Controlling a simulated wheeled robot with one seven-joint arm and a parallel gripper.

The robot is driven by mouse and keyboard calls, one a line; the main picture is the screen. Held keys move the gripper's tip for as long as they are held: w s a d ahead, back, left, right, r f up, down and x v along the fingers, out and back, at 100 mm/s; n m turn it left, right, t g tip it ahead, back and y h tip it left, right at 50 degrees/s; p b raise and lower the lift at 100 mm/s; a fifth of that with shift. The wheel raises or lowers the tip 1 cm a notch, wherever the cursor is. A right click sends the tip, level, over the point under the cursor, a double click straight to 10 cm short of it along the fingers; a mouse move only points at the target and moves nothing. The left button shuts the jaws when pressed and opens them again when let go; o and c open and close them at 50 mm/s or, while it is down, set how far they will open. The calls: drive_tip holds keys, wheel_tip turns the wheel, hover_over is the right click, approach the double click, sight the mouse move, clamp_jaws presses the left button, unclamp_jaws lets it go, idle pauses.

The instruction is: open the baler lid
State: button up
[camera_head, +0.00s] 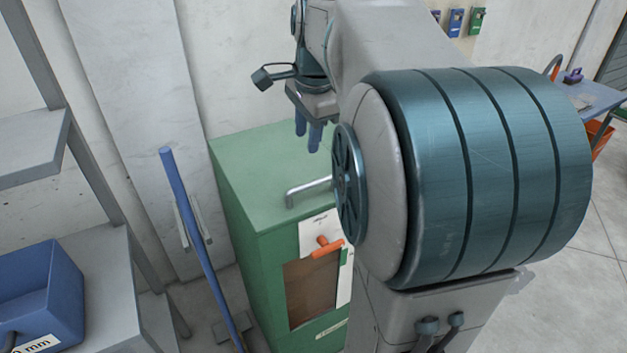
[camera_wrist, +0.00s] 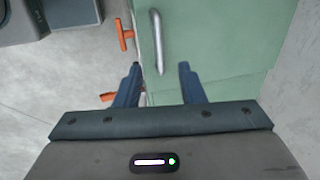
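The baler is a green cabinet (camera_head: 245,230) against the wall, with a flat green lid (camera_head: 255,160) on top that lies closed. A grey bar handle (camera_head: 305,190) stands on the lid near its front edge; it also shows in the wrist view (camera_wrist: 158,42). An orange latch handle (camera_head: 327,246) is on the front face, and it shows in the wrist view (camera_wrist: 126,35). My gripper (camera_head: 308,140) is above the lid, pointing down. In the wrist view its two blue fingers (camera_wrist: 161,68) are apart with nothing between them. The bar handle is ahead of the fingertips, apart from them. My arm hides the baler's right side.
A blue pole (camera_head: 195,235) leans left of the baler. A grey shelf (camera_head: 100,265) with a blue bin (camera_head: 45,290) stands at the far left. A blue table (camera_head: 590,95) and an orange bin (camera_head: 598,138) are at the right. The floor at lower right is clear.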

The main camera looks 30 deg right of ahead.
sight(304, 185)
drive_tip(key=x, duration=1.3)
drive_tip(key=shift+s+d+f, duration=0.1)
drive_tip(key=shift+f, duration=0.3)
